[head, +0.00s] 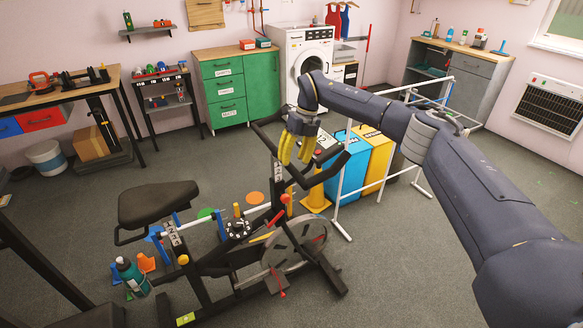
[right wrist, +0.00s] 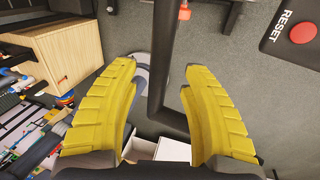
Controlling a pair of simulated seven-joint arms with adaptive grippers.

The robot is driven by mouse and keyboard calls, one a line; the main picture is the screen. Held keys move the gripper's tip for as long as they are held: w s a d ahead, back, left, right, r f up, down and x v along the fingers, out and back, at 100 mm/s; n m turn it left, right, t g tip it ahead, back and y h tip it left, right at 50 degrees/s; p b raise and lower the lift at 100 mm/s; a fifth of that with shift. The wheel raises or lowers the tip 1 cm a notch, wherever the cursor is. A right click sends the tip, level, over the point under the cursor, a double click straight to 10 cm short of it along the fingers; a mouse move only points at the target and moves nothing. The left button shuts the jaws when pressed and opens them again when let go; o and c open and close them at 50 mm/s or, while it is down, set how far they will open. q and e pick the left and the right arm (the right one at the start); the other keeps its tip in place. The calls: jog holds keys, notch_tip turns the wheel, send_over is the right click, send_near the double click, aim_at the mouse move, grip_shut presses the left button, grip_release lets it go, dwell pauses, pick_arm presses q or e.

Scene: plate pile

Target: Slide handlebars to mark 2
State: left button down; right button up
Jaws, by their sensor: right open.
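The exercise bike stands in the middle of the head view, its black seat (head: 158,201) at the left. Its black handlebars (head: 337,167) are at the upper right end of the frame. A post with a pale marked label (head: 278,172) stands below them; its numbers are too small to read. My right gripper (head: 294,158) is at the handlebars, yellow fingers pointing down. In the right wrist view a black bar (right wrist: 166,50) runs between the spread fingers of the right gripper (right wrist: 160,70), with gaps on both sides. My left gripper is not in view.
A panel with a red RESET button (right wrist: 303,33) is close by in the right wrist view. A white rail frame (head: 340,195) with blue and yellow bins (head: 376,160) stands right behind the bike. The floor at the lower right is clear.

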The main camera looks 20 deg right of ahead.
aim_at(292, 165)
jog(key=shift+x, duration=1.75)
grip_shut()
